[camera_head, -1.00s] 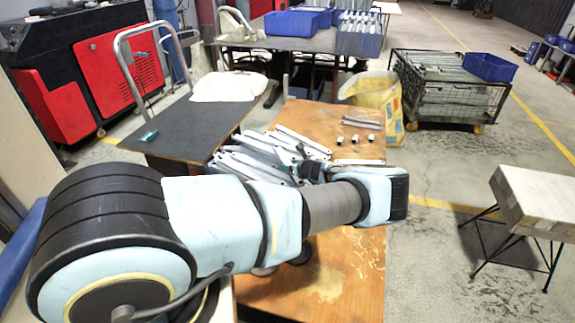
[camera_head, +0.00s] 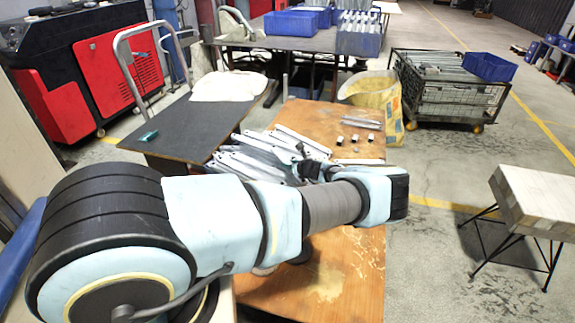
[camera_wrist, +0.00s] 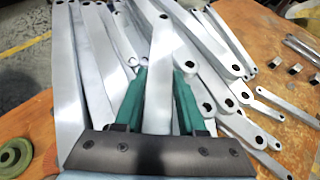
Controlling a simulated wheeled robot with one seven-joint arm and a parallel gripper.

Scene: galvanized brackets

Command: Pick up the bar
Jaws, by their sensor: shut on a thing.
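Many flat silvery metal bars with holes near their ends lie in a loose heap (camera_head: 262,152) on the wooden table (camera_head: 340,275). In the wrist view, one bar (camera_wrist: 162,45) runs lengthwise between the two green fingers of my gripper (camera_wrist: 160,76). My gripper is shut on this bar, with other bars close on both sides and behind it. In the head view my own arm hides the gripper's fingers and the held bar. I cannot tell whether the held bar is clear of the heap.
Small metal pieces (camera_head: 340,140) and thin bars (camera_head: 361,123) lie on the table right of the heap. A dark-topped table (camera_head: 190,125) adjoins at left. A yellowish sack (camera_head: 385,98) and a wire crate (camera_head: 450,100) stand behind.

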